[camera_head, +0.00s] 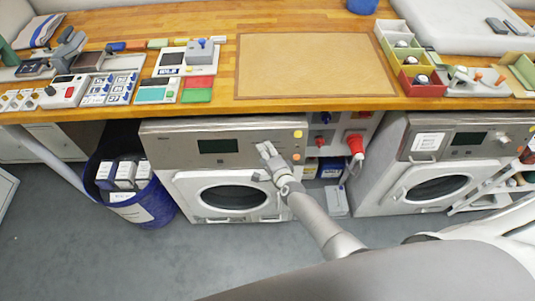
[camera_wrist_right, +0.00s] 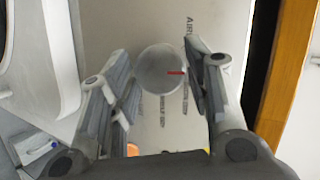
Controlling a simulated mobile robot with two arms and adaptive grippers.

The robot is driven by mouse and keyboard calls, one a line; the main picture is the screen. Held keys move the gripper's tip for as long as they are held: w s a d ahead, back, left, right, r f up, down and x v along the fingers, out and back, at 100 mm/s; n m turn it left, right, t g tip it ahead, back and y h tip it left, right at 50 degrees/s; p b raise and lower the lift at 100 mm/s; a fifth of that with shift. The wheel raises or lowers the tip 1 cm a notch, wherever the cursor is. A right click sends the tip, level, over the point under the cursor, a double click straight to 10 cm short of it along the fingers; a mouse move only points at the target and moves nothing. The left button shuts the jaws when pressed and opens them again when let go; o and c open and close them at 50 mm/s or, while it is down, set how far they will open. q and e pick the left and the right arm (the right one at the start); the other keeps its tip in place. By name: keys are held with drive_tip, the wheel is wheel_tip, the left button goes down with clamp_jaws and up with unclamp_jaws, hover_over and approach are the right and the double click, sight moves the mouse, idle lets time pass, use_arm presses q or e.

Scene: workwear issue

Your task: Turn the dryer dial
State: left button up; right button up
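The left dryer (camera_head: 180,150) stands under the wooden counter, with a dark display and a round door. Its dial, a round grey knob (camera_wrist_right: 158,69) with a red mark toward the right in the wrist view, has printed labels around it. My right gripper (camera_head: 265,154) is at the dryer's control panel and hides the dial in the head view. In the right wrist view the two fingers of my right gripper (camera_wrist_right: 160,73) stand open on either side of the dial. Whether they touch it I cannot tell. My left gripper is not in view.
Yellow and orange buttons (camera_head: 298,134) sit on the panel right of the gripper. A second dryer (camera_head: 385,150) stands at the right and a blue bin (camera_head: 160,203) at the left. A red plug (camera_head: 355,143) hangs between the dryers. The counter (camera_head: 220,60) juts out above.

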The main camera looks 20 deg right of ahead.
drive_tip(key=shift+o, duration=1.1)
drive_tip(key=v, duration=1.2)
